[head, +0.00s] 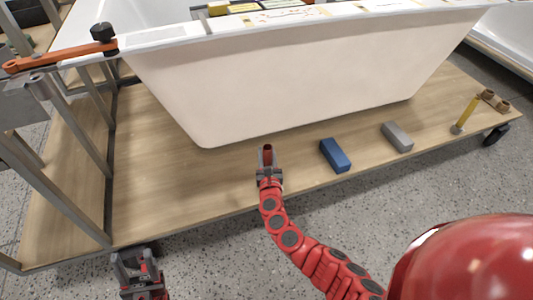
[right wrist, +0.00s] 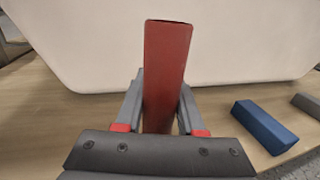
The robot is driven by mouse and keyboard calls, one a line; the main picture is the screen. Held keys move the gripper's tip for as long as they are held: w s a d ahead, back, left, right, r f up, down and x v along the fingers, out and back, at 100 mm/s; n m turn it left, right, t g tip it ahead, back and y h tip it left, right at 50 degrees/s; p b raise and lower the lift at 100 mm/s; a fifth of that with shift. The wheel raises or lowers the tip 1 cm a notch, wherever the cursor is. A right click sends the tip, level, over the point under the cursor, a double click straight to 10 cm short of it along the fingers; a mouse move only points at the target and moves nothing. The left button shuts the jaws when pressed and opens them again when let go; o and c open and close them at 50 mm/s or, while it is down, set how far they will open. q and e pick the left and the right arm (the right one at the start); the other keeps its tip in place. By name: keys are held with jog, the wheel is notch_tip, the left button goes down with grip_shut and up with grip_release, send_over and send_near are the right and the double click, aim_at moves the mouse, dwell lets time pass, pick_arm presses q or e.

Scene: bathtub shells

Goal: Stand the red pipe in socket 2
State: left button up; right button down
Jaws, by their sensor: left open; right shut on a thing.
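My right gripper (head: 268,174) is shut on the red pipe (head: 267,149), near the front middle of the wooden deck. In the right wrist view the red pipe (right wrist: 166,70) stands up between the two fingers, with its upper part clear above them. Its lower end is hidden by the gripper. My left gripper (head: 137,262) is open and empty at the lower left, by the deck's front edge. No numbered socket can be read. Two short brown round pieces (head: 495,101) stand at the deck's right end; I cannot tell whether they are sockets.
A white bathtub shell (head: 300,75) rises behind the pipe. A blue block (head: 335,155) and a grey block (head: 397,137) lie right of it. Metal frame posts bound the left. Bare wooden deck (head: 160,180) lies left of the pipe.

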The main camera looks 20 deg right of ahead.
aim_at(266, 164)
jog(key=shift+f, duration=0.15)
dwell(0.8)
jog(key=shift+f+b, duration=0.35)
jog(key=shift+b, duration=0.05)
jog(key=shift+f+b, duration=1.15)
jog(key=shift+f, duration=0.1)
jog(key=shift+f+b, duration=0.85)
jog(key=shift+f, duration=0.05)
jog(key=shift+r, duration=0.1)
jog(key=shift+r+p, duration=2.1)
jog(key=shift+p, duration=0.1)
